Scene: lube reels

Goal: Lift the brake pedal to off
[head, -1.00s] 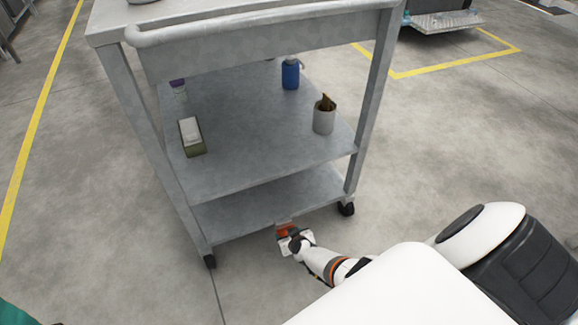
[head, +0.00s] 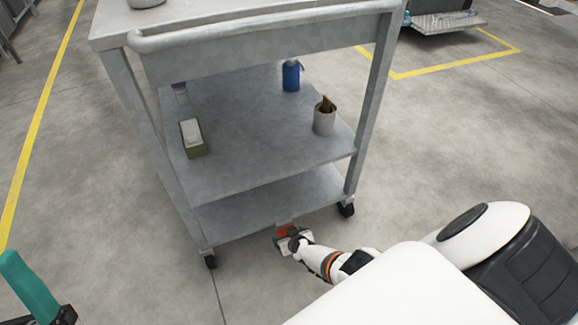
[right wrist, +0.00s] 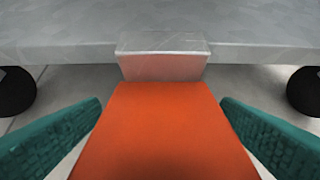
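The brake pedal (right wrist: 165,130) is a flat orange plate joined to a grey block (right wrist: 163,57) at the cart's lower edge. In the head view the pedal (head: 286,231) shows small and reddish under the bottom shelf. My right gripper (right wrist: 160,112) is open, with one teal finger on each side of the pedal and a narrow gap visible at both fingertips. In the head view my right gripper (head: 289,241) is low at the cart's front edge, partly hiding the pedal. A teal finger of my left gripper (head: 30,287) shows at the lower left, away from the cart.
The grey cart (head: 260,148) stands on casters; a front one (head: 346,209) is right of the pedal. Its middle shelf holds a blue bottle (head: 291,75), a grey cup (head: 324,120) and a green-and-white box (head: 192,138). The floor in front is clear.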

